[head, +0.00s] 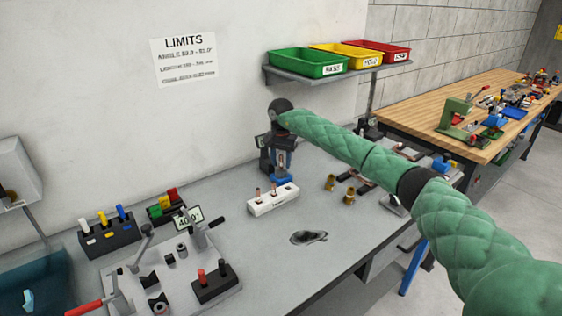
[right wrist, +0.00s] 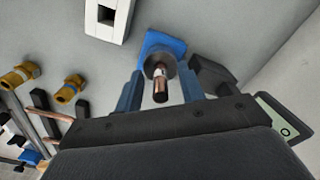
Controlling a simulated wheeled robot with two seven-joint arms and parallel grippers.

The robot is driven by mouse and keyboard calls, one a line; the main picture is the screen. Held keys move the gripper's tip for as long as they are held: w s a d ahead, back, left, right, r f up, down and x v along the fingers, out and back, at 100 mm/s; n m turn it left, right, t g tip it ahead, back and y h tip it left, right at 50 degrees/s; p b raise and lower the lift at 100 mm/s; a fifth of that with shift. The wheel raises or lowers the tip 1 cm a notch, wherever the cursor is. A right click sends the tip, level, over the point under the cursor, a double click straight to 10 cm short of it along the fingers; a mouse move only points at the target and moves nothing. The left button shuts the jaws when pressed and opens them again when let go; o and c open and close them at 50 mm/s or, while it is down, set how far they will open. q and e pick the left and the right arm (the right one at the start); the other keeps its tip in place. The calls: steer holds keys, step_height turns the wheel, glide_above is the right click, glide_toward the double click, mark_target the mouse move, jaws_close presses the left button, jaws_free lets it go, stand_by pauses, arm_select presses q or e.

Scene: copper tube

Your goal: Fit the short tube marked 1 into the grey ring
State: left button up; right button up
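A short copper tube (right wrist: 160,90) stands end-on to the camera in the right wrist view, with a pale band near its top. Its lower end meets the grey ring (right wrist: 157,64) on a blue holder (right wrist: 163,42), and it looks seated there. No number on it is readable. My right gripper (right wrist: 160,92) points down over the holder. Its two blue fingers stand apart, one on each side of the tube, with a visible gap. In the head view the right gripper (head: 281,168) is above the blue holder (head: 284,182). My left gripper is not in view.
A white block (head: 272,202) with copper tubes stands in front of the holder. Brass fittings (head: 330,183) lie to its right. A bending fixture (head: 165,275) and coloured-handle rack (head: 108,235) are on the left. The wall is close behind.

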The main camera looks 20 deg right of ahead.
step_height(320, 180, up, 6)
steer(key=shift+r+b, duration=0.2)
steer(key=shift+b, duration=1.05)
steer(key=shift+r, duration=0.65)
steer(key=shift+f, duration=0.1)
